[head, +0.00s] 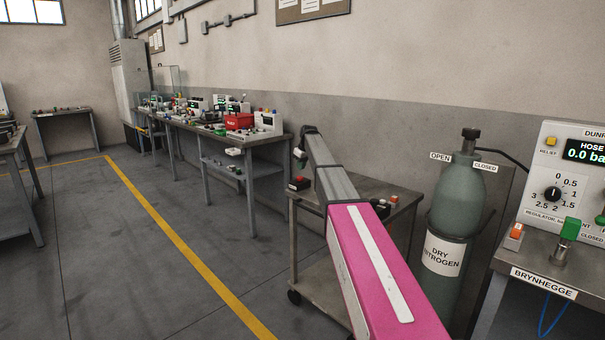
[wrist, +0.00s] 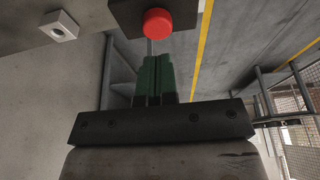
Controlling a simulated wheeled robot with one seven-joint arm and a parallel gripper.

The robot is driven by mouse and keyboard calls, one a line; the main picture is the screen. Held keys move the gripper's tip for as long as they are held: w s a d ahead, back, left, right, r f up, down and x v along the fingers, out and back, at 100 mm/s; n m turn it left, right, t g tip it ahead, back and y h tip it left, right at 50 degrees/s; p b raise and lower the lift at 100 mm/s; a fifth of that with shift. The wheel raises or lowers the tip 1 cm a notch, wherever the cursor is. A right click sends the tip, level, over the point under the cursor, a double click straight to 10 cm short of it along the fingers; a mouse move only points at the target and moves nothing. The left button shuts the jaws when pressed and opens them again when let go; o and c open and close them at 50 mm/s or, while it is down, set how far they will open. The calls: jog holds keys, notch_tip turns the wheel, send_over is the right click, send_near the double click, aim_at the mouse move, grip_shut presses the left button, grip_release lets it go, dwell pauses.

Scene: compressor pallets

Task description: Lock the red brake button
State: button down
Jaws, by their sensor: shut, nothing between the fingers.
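The red button (wrist: 158,23) sits on a dark box (wrist: 188,12) at the top of the wrist view. In the head view a red button (head: 299,179) on a dark box shows at the left corner of a metal cart, just below the arm's end. My gripper (wrist: 156,62) has green fingers pressed together with nothing between them. In the wrist view the fingertips are just below the red button in the picture, with a visible gap. In the head view my gripper (head: 300,158) is small and partly hidden by the arm. Whether the button is locked cannot be told.
The cart (head: 375,186) also carries another red button (head: 393,199) near its right side. A light block with a round hole (wrist: 60,26) lies left of the button. A nitrogen cylinder (head: 458,195) stands right of the cart. Open floor lies to the left.

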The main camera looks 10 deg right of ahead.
jog(key=v, duration=1)
jog(key=shift+f, duration=0.1)
